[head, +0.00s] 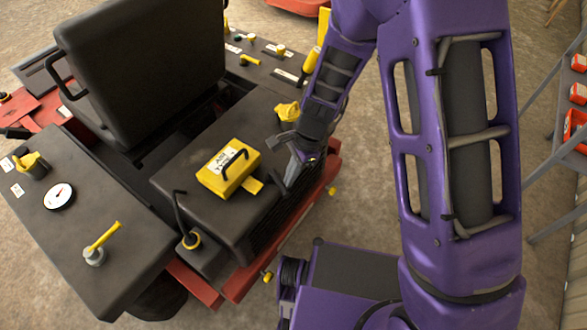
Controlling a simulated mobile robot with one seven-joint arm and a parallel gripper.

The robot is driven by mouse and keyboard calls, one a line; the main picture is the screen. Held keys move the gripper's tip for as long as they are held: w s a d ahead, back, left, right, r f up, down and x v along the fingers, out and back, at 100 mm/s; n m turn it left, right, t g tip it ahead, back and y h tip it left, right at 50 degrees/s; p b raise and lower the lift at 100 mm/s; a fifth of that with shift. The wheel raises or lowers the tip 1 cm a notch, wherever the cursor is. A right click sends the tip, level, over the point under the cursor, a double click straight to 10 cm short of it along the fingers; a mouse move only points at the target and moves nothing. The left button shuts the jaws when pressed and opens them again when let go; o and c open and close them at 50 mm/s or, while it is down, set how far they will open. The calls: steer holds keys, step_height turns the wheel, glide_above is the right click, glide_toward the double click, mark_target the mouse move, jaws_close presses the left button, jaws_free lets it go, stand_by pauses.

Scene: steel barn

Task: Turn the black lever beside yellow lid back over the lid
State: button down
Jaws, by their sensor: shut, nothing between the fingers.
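The yellow lid (218,181) lies on the dark grey housing in the middle of the head view. It has a white label and a black bar handle on top. A thin black lever (181,217) stands to the lid's lower left. It rises from a yellow ring, and its bent top end points toward the lid without lying over it. My gripper (292,178) is to the right of the lid, near the housing's right edge, shut and empty. It is apart from the lever, with the lid between them. The fingertips are small and dark here, so their exact height is unclear.
A black seat (145,65) stands behind the lid. A yellow-topped knob (287,111) is close to my arm. A yellow-handled valve (103,236) and a round gauge (59,196) are on the left panel. Open floor lies in front.

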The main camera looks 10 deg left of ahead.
steer(key=s+m, duration=0.1)
steer(key=m, duration=0.1)
steer(key=a+m+t, duration=0.1)
steer(key=shift+s+m, duration=0.35)
steer(key=shift+m, duration=0.05)
steer(key=shift+s+a+m+t+y+p, duration=0.1)
steer(key=shift+s+a+m+t+p, duration=0.2)
steer(key=shift+a+m, duration=0.35)
steer(key=shift+s+a+m+t+y+p, duration=0.1)
steer(key=shift+s+a+m+p, duration=0.2)
steer(key=shift+a+m+p, duration=0.25)
steer(key=shift+s+a+m+t+y+p, duration=0.1)
steer(key=shift+s+a+m+t+p, duration=0.15)
steer(key=shift+a+m, duration=0.5)
steer(key=shift+a, duration=0.1)
